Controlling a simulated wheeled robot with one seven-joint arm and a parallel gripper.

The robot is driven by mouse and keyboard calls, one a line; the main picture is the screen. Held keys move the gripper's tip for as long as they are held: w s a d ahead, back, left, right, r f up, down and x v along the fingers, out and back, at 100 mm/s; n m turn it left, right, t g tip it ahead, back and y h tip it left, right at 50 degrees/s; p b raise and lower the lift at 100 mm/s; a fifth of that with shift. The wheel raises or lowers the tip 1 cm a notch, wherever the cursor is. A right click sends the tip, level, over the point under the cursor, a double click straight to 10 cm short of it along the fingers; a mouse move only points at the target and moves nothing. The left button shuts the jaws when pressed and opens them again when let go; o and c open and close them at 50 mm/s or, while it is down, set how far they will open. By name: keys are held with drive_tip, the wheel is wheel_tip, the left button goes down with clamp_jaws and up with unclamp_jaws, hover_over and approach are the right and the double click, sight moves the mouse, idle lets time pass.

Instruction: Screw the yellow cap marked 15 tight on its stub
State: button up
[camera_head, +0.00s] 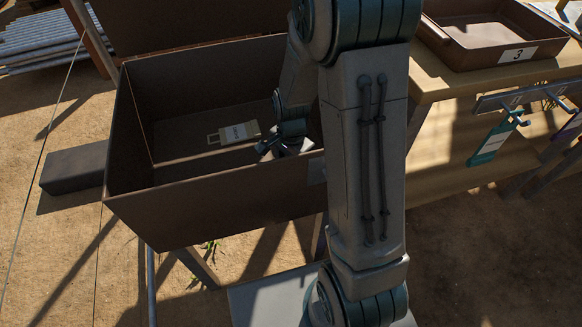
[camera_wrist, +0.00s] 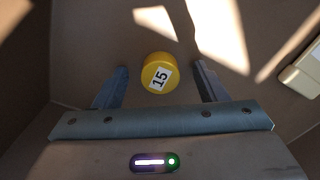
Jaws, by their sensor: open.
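The yellow cap marked 15 (camera_wrist: 157,70) shows in the wrist view, with its numbered white label facing the camera. My gripper (camera_wrist: 161,67) is open, with one finger on each side of the cap and a visible gap at both sides. In the head view my gripper (camera_head: 264,147) reaches down inside the open brown box (camera_head: 215,210), near its front right part. The cap is hidden there. No stub shows in either view, and I cannot tell what lies under the cap.
A pale padlock-shaped item (camera_head: 240,132) lies in the box left of my gripper. The box walls stand close around it. A brown tray marked 3 (camera_head: 485,40) is on the wooden bench (camera_head: 440,80) at right. A green tag (camera_head: 492,143) hangs from a hook rail.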

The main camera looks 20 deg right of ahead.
clamp_jaws()
wheel_tip(320, 180, up, 7)
drive_tip(key=p, duration=0.6)
